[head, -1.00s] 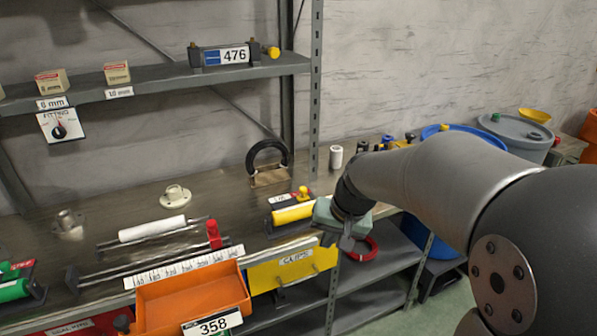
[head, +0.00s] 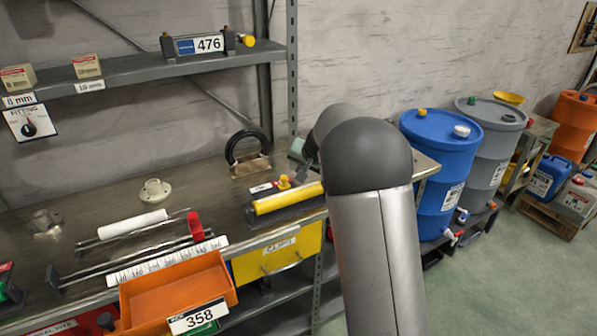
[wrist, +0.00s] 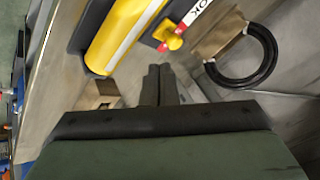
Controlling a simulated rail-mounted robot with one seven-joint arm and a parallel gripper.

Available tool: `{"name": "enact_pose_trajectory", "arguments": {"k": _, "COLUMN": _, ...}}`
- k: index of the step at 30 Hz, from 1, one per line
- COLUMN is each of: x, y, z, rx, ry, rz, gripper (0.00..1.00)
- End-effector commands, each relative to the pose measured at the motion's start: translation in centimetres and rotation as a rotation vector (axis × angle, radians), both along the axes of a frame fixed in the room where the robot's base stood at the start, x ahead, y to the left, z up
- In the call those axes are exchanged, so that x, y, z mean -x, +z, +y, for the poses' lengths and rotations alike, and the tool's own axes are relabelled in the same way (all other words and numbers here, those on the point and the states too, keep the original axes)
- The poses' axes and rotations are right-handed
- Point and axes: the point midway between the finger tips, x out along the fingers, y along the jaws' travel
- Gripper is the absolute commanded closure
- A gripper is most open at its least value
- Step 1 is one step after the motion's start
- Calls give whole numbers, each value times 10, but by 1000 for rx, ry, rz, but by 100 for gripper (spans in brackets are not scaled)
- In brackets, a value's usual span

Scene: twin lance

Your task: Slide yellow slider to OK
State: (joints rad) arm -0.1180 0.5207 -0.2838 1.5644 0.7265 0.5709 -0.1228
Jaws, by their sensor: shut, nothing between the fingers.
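The yellow slider knob (head: 284,182) stands beside a yellow cylinder (head: 290,198) on a dark base on the bench. It also shows in the wrist view (wrist: 174,38), near the red-marked end of a white label (wrist: 196,12) that reads OK. In the head view this label (head: 261,187) lies to the left of the knob. My gripper (wrist: 159,70) is shut and empty, apart from the knob in the wrist view. In the head view my arm hides most of the gripper; only a grey-green part shows behind the bench unit.
A black ring on a wooden block (head: 250,166) stands behind the slider unit. A white roller (head: 132,224) and a red slider (head: 196,226) on rods lie to the left. An orange bin (head: 178,298) hangs in front. A blue barrel (head: 440,170) stands to the right.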

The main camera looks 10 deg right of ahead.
Motion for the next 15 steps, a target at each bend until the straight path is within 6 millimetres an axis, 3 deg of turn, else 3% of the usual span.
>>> {"name": "enact_pose_trajectory", "arguments": {"k": 9, "x": -33, "y": -47, "z": 10, "rx": 1, "ry": 0, "rz": 4, "gripper": 100}}
{"name": "enact_pose_trajectory", "arguments": {"k": 15, "x": -46, "y": -63, "z": 14, "rx": 1, "ry": 0, "rz": 0, "gripper": 100}}
